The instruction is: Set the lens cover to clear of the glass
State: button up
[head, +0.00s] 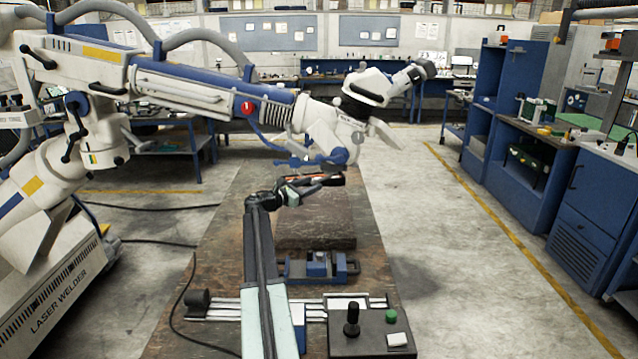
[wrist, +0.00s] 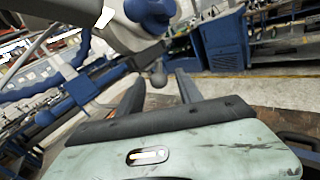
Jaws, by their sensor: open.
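The white microscope head (head: 335,130), with black and blue fittings, hangs from the end of a large white and blue arm (head: 215,85). A blue piece (head: 322,160) below the head may be the lens cover; I cannot tell whether it covers the glass, which is hidden. My gripper (head: 335,180) is open just below the head. In the wrist view, my gripper's two dark fingers (wrist: 160,90) stand apart, with a small grey knob (wrist: 158,76) showing between and beyond their tips. I see no contact with it. Blue parts (wrist: 80,90) show to the left.
A brown block (head: 315,222) and a blue vise (head: 318,267) are on the worn bench (head: 220,240). A control box (head: 370,338) with a black joystick stands at the front. The welder base (head: 55,300) is at left. Floor is open to the right, before blue cabinets (head: 550,180).

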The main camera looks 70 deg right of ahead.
aim_at(319, 181)
jog(key=x, duration=0.4)
jog(key=shift+s+d, duration=0.1)
jog(key=shift+d, duration=0.25)
grip_shut()
dwell(0.9)
